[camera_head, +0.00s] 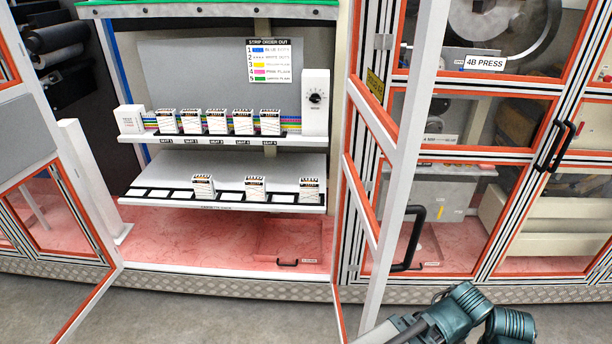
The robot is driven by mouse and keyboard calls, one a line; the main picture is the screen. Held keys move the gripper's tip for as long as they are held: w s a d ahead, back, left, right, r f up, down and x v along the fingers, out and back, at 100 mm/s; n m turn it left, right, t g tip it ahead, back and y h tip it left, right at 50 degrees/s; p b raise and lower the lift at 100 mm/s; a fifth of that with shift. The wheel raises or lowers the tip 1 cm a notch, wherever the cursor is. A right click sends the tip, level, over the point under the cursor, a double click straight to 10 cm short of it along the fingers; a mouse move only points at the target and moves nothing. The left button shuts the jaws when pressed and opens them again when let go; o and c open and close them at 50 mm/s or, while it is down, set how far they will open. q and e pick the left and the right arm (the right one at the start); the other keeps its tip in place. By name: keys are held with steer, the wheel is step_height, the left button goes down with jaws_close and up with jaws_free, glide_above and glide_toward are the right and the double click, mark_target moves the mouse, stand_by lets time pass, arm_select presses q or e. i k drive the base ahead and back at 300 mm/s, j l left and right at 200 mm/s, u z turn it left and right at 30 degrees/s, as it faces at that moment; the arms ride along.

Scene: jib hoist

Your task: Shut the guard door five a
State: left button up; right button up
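No label reading five A is legible. An open bay in the middle has a door leaf swung out on each side. The right leaf (398,130) has a white frame edged in orange and stands out towards me, seen nearly edge-on. A black bar handle (416,236) shows just right of its free edge, apparently on its outer face. The left leaf (100,296), framed in white and orange, is also swung open. Teal joints of one of my arms show at the bottom right, below the right leaf's handle. Neither gripper's fingers are in view.
Inside the bay are two shelves (225,208) with several small white boxes, and a white dial box (315,100). A closed door marked 4B PRESS (486,63) stands right, with a black handle (555,146). Grey floor (220,318) is clear between the leaves.

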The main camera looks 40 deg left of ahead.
mark_target(400, 147)
steer(key=i+l+u, duration=0.2)
steer(key=u, duration=0.25)
steer(key=i+l+u, duration=0.1)
steer(key=l+u, duration=1.25)
steer(key=i+j, duration=0.05)
steer(key=j, duration=0.05)
